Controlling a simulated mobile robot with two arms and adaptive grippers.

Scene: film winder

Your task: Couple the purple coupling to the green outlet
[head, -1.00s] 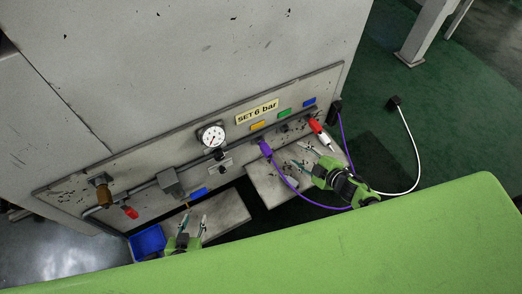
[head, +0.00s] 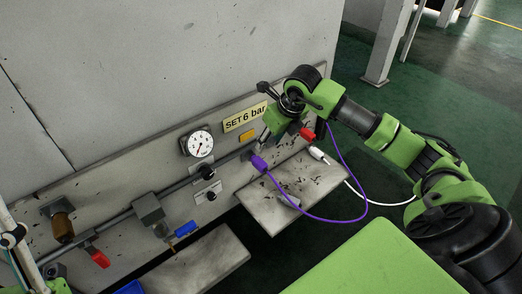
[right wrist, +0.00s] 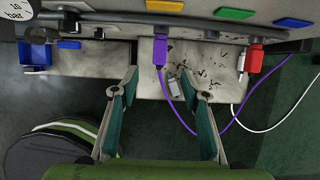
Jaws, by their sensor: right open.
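The purple coupling (head: 258,162) sits at the panel left of my right gripper, with its purple hose looping down. In the right wrist view the purple coupling (right wrist: 160,52) is upright below the yellow label, ahead of and between the fingertips. The green label (right wrist: 235,14) is to its right; the outlet below it is hard to make out. My right gripper (head: 268,127) is in front of the panel and hides the green label in the head view. Its fingers (right wrist: 160,85) are apart and empty. Part of my left gripper (head: 22,258) shows at the lower left edge; its jaws are unclear.
A red part (right wrist: 254,58) and a white coupling (right wrist: 242,66) with a white hose are right of the purple coupling. A shelf (head: 262,212) juts out below. A gauge (head: 200,143), red handle (head: 99,258) and blue tray (right wrist: 36,56) lie to the left.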

